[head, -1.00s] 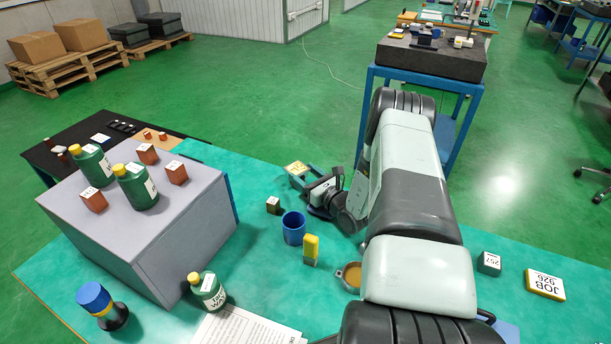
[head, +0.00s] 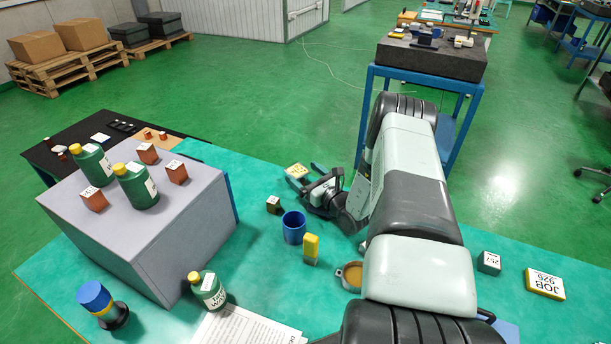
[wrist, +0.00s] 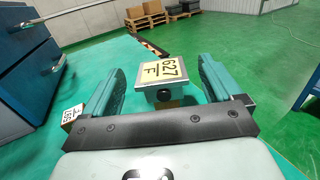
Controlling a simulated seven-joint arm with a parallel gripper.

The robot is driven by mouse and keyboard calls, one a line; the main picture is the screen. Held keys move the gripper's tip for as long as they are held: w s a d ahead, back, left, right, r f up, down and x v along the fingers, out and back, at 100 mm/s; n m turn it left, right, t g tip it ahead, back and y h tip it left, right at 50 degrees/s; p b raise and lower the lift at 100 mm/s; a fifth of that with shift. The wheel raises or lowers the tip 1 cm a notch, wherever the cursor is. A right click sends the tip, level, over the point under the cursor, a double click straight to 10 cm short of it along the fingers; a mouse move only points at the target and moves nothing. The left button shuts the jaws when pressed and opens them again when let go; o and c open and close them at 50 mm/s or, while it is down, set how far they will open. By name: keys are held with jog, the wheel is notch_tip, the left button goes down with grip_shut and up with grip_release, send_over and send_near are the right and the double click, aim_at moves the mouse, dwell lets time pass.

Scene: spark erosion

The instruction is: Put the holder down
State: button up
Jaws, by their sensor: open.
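The holder, a small metal block with a yellow top label reading 627 F (wrist: 161,73), stands on the teal bench top near its far edge. In the head view the holder's yellow label (head: 297,170) shows just beyond my gripper (head: 304,176). In the wrist view my gripper (wrist: 168,82) is open, one teal finger on each side of the holder, with a visible gap to both. The holder looks upright and appears to rest on the bench. Its lower part is partly hidden in both views.
A dark labelled cube (head: 273,204), blue cup (head: 294,229), yellow-topped block (head: 311,249) and orange-filled dish (head: 351,274) stand near my arm. A grey cabinet (head: 150,235) carrying green bottles is at left. Bare bench (head: 245,180) lies left of the holder.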

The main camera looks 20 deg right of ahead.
jog(key=shift+s, duration=0.4)
jog(key=v, duration=1.1)
jog(key=shift+s+d+r, duration=0.15)
jog(key=shift+s+r, duration=0.1)
jog(key=shift+r, duration=0.15)
